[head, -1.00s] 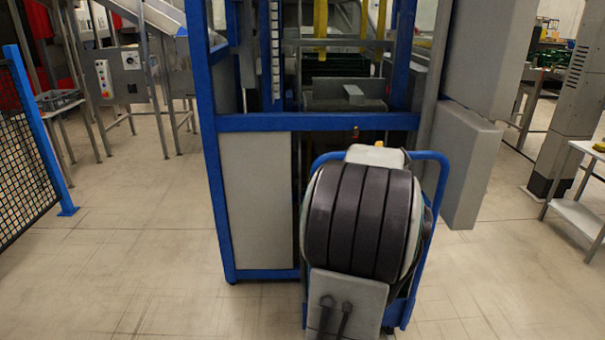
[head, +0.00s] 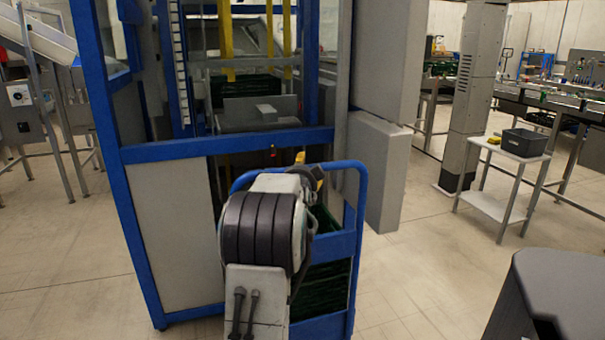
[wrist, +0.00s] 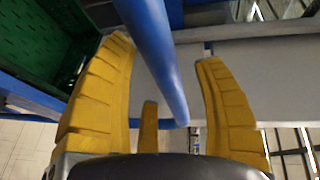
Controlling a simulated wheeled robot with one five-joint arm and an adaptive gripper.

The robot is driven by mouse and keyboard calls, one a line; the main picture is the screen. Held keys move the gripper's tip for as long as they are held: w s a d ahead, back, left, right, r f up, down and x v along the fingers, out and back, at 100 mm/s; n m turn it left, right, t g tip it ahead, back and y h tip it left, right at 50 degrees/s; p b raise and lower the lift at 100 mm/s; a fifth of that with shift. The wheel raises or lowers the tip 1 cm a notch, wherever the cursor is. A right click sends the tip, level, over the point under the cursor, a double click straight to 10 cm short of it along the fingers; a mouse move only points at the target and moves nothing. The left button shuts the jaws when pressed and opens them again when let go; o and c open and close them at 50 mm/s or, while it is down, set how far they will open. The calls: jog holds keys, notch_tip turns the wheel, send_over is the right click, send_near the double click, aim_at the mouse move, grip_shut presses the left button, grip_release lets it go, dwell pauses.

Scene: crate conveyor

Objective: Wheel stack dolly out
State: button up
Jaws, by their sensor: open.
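The stack dolly has a blue tubular handle frame (head: 361,215) and stands upright at the front of the blue-framed machine. Dark green crates (head: 326,287) sit within it, partly hidden by my arm. My gripper (head: 309,165) is at the handle's top bar, with its yellow fingers partly hidden in the head view. In the wrist view my gripper (wrist: 165,52) is open, with the blue handle bar (wrist: 156,45) running between its spread fingers. Both fingers look apart from the bar. A green crate (wrist: 35,45) shows at upper left there.
The blue-framed machine (head: 235,148) stands behind and left of the dolly. Grey panels (head: 368,170) stick out on its right. A small white table (head: 500,205) with a dark bin (head: 524,142) stands further right, beside a grey column (head: 470,100). Floor between is clear.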

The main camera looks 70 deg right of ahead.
jog(key=shift+w+d+f, duration=0.1)
jog(key=shift+d, duration=0.25)
jog(key=shift+c, duration=0.4)
grip_shut()
